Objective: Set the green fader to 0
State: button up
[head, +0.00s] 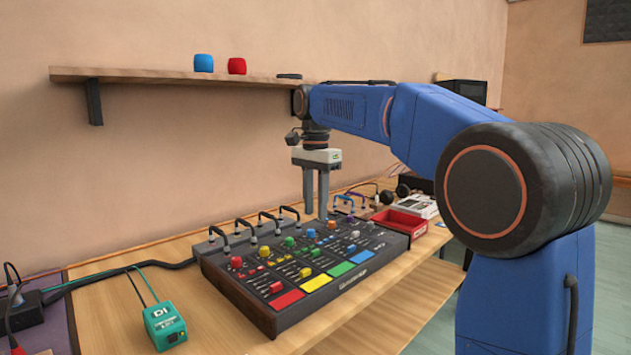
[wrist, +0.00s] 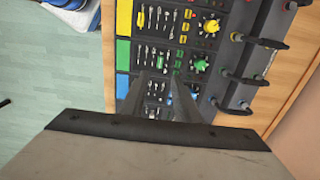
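The green fader's small cap (wrist: 160,62) shows in the wrist view, in the channel beside the green pad (wrist: 123,53); in the head view the green pad (head: 340,269) is at the front of the dark mixer (head: 225,271). My gripper (head: 315,213) points down above the back half of the mixer, its two fingers apart with nothing between them. In the wrist view the gripper (wrist: 158,80) reaches over the green and blue channels, its fingertips near the green fader. I cannot tell whether a finger touches it, nor read its scale.
Coloured knobs and plugged cables (head: 265,219) line the mixer's back. A teal DI box (head: 165,325) stands at the left, a red tray (head: 399,223) at the right. A shelf (head: 150,75) with blue and red objects hangs above. Bare wood lies in front of the mixer.

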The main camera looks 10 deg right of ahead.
notch_tip(320, 180, up, 7)
jog(key=shift+f, duration=0.15)
dwell(0.4)
jog(key=s+d+f+n+t, duration=0.1)
jog(key=s+d+f+n, duration=0.2)
jog(key=s+f, duration=0.7)
jog(key=s+d+f+n+t, duration=0.2)
jog(key=s+f+n, duration=0.3)
jog(key=s+f, duration=0.5)
jog(key=s+d+f+n+t, duration=0.1)
jog(key=s+d+f+n, duration=0.3)
jog(key=s+f, duration=0.6)
jog(key=s, duration=0.5)
jog(key=shift+s+d+f+t, duration=0.15)
jog(key=shift+s+d+t, duration=0.15)
jog(key=shift+t, duration=0.1)
jog(key=shift+w, duration=0.1)
